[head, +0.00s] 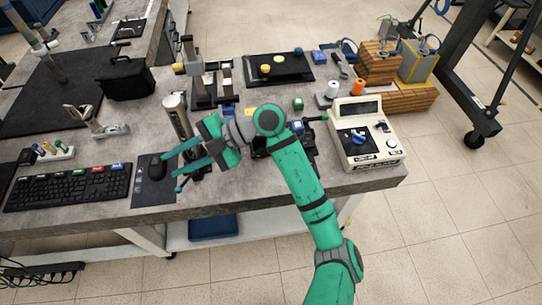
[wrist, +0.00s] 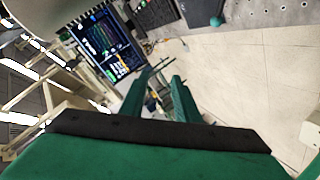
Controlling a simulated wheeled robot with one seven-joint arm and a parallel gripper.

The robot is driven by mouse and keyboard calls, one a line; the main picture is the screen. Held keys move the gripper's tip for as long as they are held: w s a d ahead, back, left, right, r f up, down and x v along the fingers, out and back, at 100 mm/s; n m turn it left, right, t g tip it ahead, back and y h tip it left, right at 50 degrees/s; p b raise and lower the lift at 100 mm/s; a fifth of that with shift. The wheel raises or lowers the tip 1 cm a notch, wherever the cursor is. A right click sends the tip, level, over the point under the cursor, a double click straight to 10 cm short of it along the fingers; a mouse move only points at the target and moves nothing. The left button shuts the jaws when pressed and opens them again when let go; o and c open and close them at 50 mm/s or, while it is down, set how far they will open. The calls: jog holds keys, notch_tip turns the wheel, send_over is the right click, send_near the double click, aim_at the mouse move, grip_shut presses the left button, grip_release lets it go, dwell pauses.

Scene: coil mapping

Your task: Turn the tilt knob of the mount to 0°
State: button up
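A dark mount (head: 304,147) stands near the front of the grey bench, right of my gripper and partly behind my green arm. I cannot tell if this is the tilt knob, and no angle scale is readable. My gripper (head: 175,171) is left of the mount, above the bench's front part, with its green fingers pointing left. The fingers are apart with nothing seen between them. In the wrist view, the fingers (wrist: 166,82) point towards the floor and distant furniture; the mount is not recognisable there.
A white instrument (head: 385,151) with a blue dial stands at the right. A pale cylinder (head: 176,115) stands close behind my gripper. A keyboard (head: 70,187) and mouse (head: 150,166) lie left. A monitor (wrist: 103,43) shows in the wrist view.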

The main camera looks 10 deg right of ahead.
jog(key=w+d+f+m+t+h, duration=0.1)
jog(key=w+d+f+m+h, duration=0.2)
jog(key=d, duration=0.9)
jog(key=w+d+f+m+h, duration=0.1)
jog(key=d+m+h, duration=0.1)
jog(key=d+h, duration=0.65)
jog(key=w+d+f+m+t+h, duration=0.1)
jog(key=w+d+f+m+h, duration=0.15)
jog(key=d, duration=1.15)
jog(key=shift+m+y, duration=0.25)
jog(key=shift+y, duration=0.05)
notch_tip(320, 180, down, 9)
jog(key=shift+f, duration=0.15)
grip_shut()
